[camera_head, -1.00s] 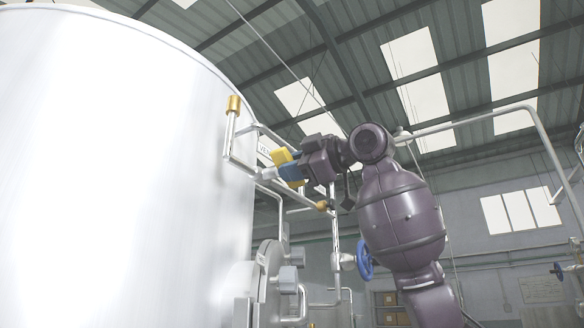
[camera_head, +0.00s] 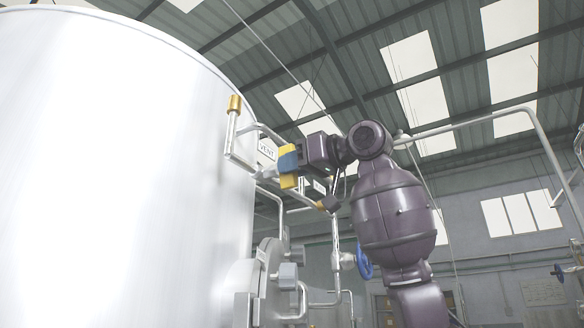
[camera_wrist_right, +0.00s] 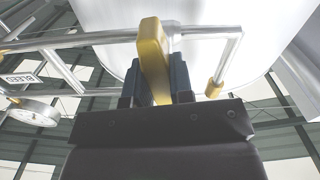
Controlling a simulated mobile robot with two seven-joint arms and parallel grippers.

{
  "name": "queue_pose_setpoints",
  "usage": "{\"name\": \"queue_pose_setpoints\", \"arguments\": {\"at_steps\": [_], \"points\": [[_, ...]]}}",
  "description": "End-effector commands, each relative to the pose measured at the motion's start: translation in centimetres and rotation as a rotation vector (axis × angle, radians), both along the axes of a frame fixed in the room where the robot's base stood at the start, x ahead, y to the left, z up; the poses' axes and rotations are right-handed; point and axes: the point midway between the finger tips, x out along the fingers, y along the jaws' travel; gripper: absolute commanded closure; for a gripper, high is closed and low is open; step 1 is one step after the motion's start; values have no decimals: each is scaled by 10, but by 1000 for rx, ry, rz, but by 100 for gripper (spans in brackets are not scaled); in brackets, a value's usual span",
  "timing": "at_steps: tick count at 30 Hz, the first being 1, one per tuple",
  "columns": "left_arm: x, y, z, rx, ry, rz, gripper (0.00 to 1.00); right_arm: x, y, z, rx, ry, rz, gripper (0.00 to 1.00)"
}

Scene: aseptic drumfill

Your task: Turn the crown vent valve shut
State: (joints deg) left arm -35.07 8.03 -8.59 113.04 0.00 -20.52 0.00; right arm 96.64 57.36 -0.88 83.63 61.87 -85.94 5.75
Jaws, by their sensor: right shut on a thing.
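The vent valve's yellow lever (camera_head: 288,181) is on the pipework beside the large white tank, just below a white VENT label (camera_head: 267,149). My right gripper (camera_head: 288,162) reaches it from the right and is shut on the lever, its blue fingers covering the lever's middle. In the right wrist view the yellow lever (camera_wrist_right: 152,50) stands up between the two dark fingers of the right gripper (camera_wrist_right: 156,82). The valve body is mostly hidden behind the gripper and lever. My left gripper is not in view.
The tank wall (camera_head: 120,170) fills the left side. A brass-tipped pipe (camera_head: 234,104) rises close to the gripper. A blue handwheel (camera_head: 363,263) sits lower right. In the wrist view, a BLEED label (camera_wrist_right: 20,78) and a round gauge (camera_wrist_right: 33,112) are at left.

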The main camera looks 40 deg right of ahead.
Motion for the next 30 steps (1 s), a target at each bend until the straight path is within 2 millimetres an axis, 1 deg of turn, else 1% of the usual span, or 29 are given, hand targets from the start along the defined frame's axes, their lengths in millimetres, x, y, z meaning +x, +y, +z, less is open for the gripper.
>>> {"name": "queue_pose_setpoints", "arguments": {"at_steps": [4,10,26,27,30], "points": [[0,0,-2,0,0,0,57,0,0,0,67,28,0,100],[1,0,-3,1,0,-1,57,0,0,0,117,49,0,100],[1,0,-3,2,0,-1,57,0,0,0,138,56,0,100],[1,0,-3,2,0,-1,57,0,0,0,137,56,0,72],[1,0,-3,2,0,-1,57,0,0,0,136,55,0,57]]}}
